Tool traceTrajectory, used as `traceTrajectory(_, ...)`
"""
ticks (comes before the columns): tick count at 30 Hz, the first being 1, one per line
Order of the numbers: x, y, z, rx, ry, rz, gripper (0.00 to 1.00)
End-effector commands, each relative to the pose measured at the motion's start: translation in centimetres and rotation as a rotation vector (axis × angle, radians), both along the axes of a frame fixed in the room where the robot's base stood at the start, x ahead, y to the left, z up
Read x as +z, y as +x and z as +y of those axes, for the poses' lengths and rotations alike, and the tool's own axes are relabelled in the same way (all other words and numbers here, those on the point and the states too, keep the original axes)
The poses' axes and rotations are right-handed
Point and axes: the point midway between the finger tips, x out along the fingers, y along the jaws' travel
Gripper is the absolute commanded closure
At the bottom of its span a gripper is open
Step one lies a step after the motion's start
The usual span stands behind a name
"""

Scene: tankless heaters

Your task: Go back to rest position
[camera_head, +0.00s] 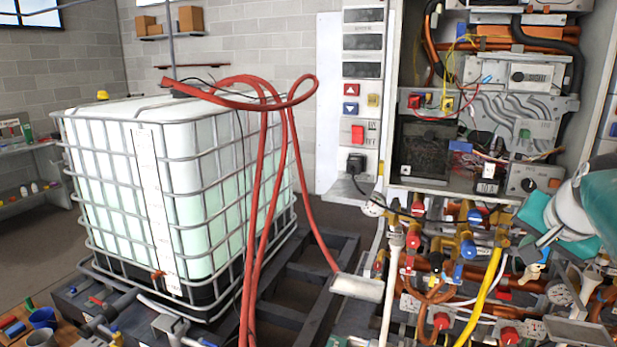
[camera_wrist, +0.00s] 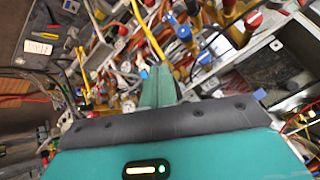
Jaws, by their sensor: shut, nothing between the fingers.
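My gripper (camera_head: 538,228) is at the right of the head view, teal and pale grey, in front of the heater's lower right corner and above the pipes. In the wrist view its teal fingers (camera_wrist: 158,88) are together and hold nothing. The open heater cabinet (camera_head: 417,178) stands behind it, with wires, a grey duct block and a dark panel inside. Brass valves and pipes (camera_head: 465,245) with red and blue caps lie below the cabinet. Whether the fingertips touch any pipe I cannot tell.
A caged white water tank (camera_head: 190,185) stands at left on a dark frame, with a red hose (camera_head: 262,190) looping over it. A yellow pipe (camera_head: 484,290) and gauges crowd the area near my gripper. Some open floor (camera_head: 35,255) shows at far left.

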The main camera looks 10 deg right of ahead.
Motion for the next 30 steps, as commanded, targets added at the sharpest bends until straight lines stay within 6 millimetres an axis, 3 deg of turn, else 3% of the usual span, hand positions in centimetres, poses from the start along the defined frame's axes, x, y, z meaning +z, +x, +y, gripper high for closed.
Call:
traceTrajectory(5,-2.8,0.4,8.2,0.200,-0.026,0.057,1.00)
traceTrajectory(8,-5.2,-0.4,14.2,0.357,-0.061,0.105,1.00)
traceTrajectory(12,-9.5,-3.2,22.4,0.601,-0.140,0.186,1.00)
traceTrajectory(15,-12.4,-5.7,26.6,0.747,-0.203,0.234,1.00)
traceTrajectory(18,-14.6,-7.8,29.0,0.847,-0.254,0.269,1.00)
traceTrajectory(21,-15.7,-8.8,30.0,0.894,-0.282,0.287,1.00)
traceTrajectory(30,-15.9,-8.9,30.0,0.901,-0.284,0.291,1.00)
